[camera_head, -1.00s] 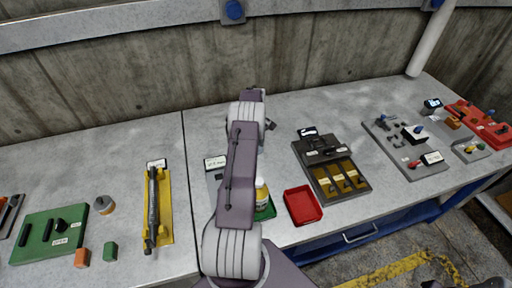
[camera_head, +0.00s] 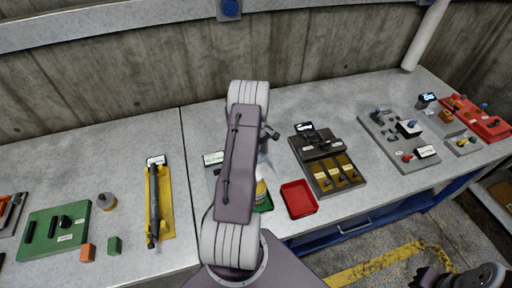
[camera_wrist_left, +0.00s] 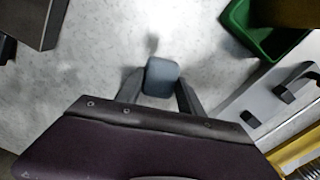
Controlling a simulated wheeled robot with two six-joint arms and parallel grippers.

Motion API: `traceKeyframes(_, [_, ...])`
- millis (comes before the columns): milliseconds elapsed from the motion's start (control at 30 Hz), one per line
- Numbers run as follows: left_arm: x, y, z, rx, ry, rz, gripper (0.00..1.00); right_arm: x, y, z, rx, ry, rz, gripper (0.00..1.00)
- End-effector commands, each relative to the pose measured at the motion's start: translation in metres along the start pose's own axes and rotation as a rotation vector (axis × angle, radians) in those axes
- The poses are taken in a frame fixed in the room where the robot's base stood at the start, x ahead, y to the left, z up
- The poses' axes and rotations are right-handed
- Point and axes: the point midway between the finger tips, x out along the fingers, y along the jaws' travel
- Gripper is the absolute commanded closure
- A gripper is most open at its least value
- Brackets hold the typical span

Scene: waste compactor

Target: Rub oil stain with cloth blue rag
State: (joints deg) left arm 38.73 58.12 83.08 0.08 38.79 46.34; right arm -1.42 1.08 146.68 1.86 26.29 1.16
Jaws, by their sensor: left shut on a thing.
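In the left wrist view a small blue-grey rag (camera_wrist_left: 162,77), looking like a block, sits between the fingers of my left gripper (camera_wrist_left: 160,92). The gripper is shut on it, above the grey speckled worktop (camera_wrist_left: 90,60). Dark smudges show on the worktop around the rag; I cannot tell stain from shadow, nor whether the rag touches the surface. In the head view my left arm hides the gripper and rag. A dark part of my right arm shows at the bottom right corner; its jaws cannot be made out.
A green tray (camera_wrist_left: 262,30) shows in the wrist view. A dark tool board (camera_head: 327,160) is to the right, a yellow holder (camera_head: 166,205) to the left. The rear worktop is clear.

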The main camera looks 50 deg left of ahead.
Motion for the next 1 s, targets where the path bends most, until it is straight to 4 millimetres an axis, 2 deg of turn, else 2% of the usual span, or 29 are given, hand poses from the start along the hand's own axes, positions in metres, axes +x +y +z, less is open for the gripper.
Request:
traceKeyframes(367, [-0.001, -0.003, 0.004, 0.0, -0.005, -0.005, 0.88, -0.003, 0.0, 0.0, 0.0, 0.0, 0.0, 1.0])
traceKeyframes(833, [-0.058, -0.001, 0.002, 0.0, 0.0, 0.0, 0.88, -0.045, -0.001, -0.005, 0.0, 0.0, 0.0, 1.0])
traceKeyframes(1000, [-0.061, -0.001, 0.002, 0.0, 0.0, 0.0, 0.88, -0.046, -0.001, -0.005, 0.0, 0.0, 0.0, 1.0])
